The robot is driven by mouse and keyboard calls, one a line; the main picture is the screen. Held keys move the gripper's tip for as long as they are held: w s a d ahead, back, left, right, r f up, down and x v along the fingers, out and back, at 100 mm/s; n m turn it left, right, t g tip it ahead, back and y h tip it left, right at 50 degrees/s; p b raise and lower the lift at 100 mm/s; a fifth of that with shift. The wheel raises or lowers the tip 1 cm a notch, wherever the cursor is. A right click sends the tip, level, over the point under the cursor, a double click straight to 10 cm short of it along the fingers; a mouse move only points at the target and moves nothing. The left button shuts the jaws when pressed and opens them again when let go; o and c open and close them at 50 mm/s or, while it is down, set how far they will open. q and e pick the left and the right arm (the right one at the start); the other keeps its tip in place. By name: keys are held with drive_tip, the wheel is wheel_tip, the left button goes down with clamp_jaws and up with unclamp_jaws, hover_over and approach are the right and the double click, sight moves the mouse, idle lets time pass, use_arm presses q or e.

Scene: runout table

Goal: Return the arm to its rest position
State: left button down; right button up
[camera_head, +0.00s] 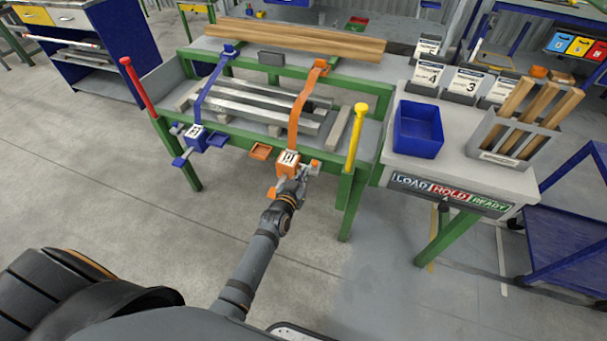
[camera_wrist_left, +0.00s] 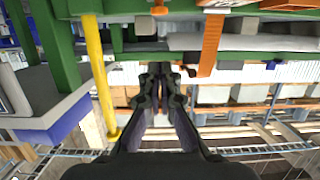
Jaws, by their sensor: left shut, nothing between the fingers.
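My left arm reaches up from the bottom of the head view. My left gripper (camera_head: 303,172) is at the front edge of the runout table (camera_head: 371,137), close beside the orange ratchet (camera_head: 288,164). I cannot tell whether it touches the ratchet. In the left wrist view my left gripper (camera_wrist_left: 162,72) points forward with its fingers together and nothing held. The orange strap (camera_head: 296,118) runs over the bars to this ratchet. It also shows in the wrist view (camera_wrist_left: 210,45), right of the fingers. My right gripper is not in view.
The yellow post (camera_head: 355,138) stands right of the gripper. The blue ratchet (camera_head: 195,135) and red post (camera_head: 138,86) are left. A side table carries a blue bin (camera_head: 418,128) and a rack of wooden pieces (camera_head: 517,138). The floor (camera_head: 110,190) before the table is clear.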

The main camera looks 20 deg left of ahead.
use_arm(q)
drive_tip(key=s+a+f+g+p, duration=0.2)
drive_tip(key=s+f+g, duration=0.2)
drive_tip(key=s+f, duration=0.7)
drive_tip(key=s+a+f+g+p, duration=0.15)
drive_tip(key=s+f+g, duration=0.25)
drive_tip(key=s+f, duration=0.75)
drive_tip(key=s+a+f+g, duration=0.2)
drive_tip(key=s+f, duration=0.2)
drive_tip(key=s, duration=0.4)
drive_tip(key=s+a+f+g+p, duration=0.1)
drive_tip(key=s+f, duration=0.3)
drive_tip(key=s, duration=0.5)
drive_tip(key=s+a+f+g+y+p, duration=0.1)
drive_tip(key=s+a+f+g, duration=0.2)
drive_tip(key=s, duration=0.6)
drive_tip(key=shift+f, duration=0.45)
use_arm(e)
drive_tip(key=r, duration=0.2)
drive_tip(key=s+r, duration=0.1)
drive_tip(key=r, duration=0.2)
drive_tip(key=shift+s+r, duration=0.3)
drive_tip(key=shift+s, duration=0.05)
